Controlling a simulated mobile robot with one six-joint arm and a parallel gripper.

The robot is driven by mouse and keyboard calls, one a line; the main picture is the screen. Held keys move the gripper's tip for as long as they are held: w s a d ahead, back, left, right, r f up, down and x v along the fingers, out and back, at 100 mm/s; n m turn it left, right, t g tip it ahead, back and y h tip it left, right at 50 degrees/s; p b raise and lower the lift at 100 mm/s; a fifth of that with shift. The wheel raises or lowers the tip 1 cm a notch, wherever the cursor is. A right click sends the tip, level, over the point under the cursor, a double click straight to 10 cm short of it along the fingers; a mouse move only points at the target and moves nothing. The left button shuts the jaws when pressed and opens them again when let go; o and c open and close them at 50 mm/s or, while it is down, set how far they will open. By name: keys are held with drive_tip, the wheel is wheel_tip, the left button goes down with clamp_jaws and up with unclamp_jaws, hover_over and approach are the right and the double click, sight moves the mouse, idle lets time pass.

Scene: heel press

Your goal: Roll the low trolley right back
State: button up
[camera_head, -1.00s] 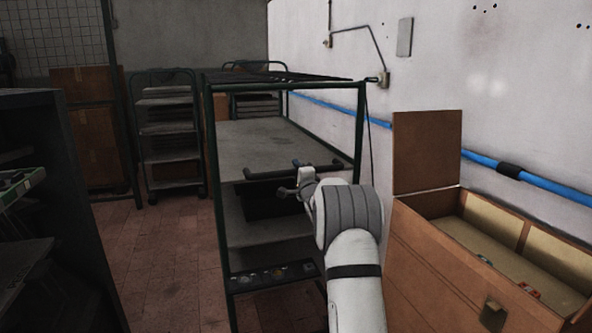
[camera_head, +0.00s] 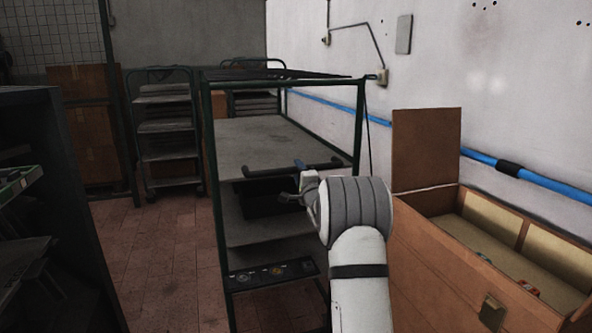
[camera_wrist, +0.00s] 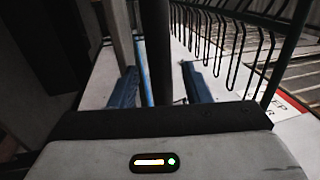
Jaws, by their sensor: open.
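A green-framed unit with grey shelves (camera_head: 262,143) stands ahead of me, a black bar with bent ends (camera_head: 265,172) across its near side. I take this as the trolley and its handle, but cannot tell where trolley and frame part. My gripper (camera_head: 303,178) is at the bar, partly hidden by my wrist. In the wrist view my gripper (camera_wrist: 161,92) has its two blue fingers apart. A dark upright bar (camera_wrist: 157,50) shows between them, not gripped; contact cannot be told.
An open wooden chest (camera_head: 440,245) stands close on the right. A dark shelf unit (camera_head: 70,190) is at the left. Another shelved trolley (camera_head: 168,127) stands behind. Tiled floor (camera_head: 165,250) is clear between. The wrist view shows wire hooks (camera_wrist: 245,45) on the right.

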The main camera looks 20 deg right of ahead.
drive_tip(key=shift+v, duration=2.1)
